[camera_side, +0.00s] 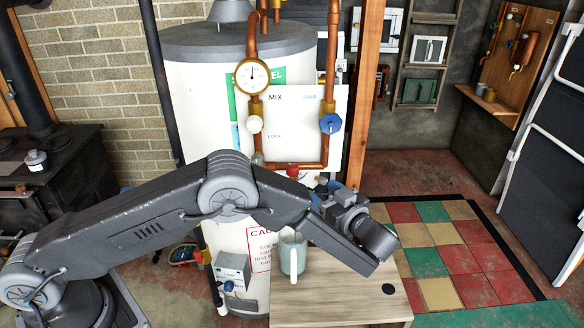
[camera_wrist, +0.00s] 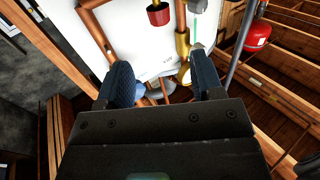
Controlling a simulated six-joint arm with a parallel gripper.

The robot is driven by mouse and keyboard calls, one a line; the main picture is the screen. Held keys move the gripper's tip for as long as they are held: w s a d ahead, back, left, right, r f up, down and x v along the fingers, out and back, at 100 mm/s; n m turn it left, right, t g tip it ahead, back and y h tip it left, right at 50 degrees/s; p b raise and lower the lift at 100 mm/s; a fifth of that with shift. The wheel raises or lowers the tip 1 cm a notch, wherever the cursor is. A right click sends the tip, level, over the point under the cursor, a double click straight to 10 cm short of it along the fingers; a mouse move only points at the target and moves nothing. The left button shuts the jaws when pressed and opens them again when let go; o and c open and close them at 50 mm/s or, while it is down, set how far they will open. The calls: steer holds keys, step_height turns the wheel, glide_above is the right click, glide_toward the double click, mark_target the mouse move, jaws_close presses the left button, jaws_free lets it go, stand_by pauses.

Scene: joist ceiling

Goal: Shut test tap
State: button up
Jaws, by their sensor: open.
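A small red knob (camera_side: 292,171) sits at the lower copper pipe on the tank's white panel; I cannot read a label marking it as the test tap. A red knob also shows at the top of the wrist view (camera_wrist: 158,14), beyond my fingertips. A white knob (camera_side: 254,124) is on the left pipe and a blue knob (camera_side: 331,124) on the right pipe. My gripper (camera_side: 322,188) is just below and right of the red knob. In the wrist view its dark blue fingers (camera_wrist: 163,80) are apart, with nothing clearly held between them.
A pressure gauge (camera_side: 253,76) tops the left pipe. A pale mug (camera_side: 292,255) stands on the wooden table (camera_side: 340,300) below my gripper. A wooden post (camera_side: 364,90) rises right of the tank (camera_side: 190,100). A grey box (camera_side: 233,272) is at lower left.

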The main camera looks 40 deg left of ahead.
mark_target(291, 172)
steer(key=x, duration=1.3)
steer(key=c, duration=0.9)
steer(key=shift+r+m+t, duration=0.1)
steer(key=shift+m+t, duration=0.2)
steer(key=shift+t, duration=0.1)
steer(key=m+t+h, duration=0.1)
steer(key=m+t, duration=0.1)
steer(key=t, duration=0.1)
steer(key=m+t+h, duration=0.1)
steer(key=m+t, duration=0.1)
steer(key=shift+t+h, duration=0.4)
steer(key=shift+w+d+m+t+h, duration=0.1)
steer(key=shift+m+t+h, duration=2.15)
steer(key=shift+h, duration=0.25)
steer(key=shift+t+h, duration=0.25)
steer(key=shift+h, duration=0.05)
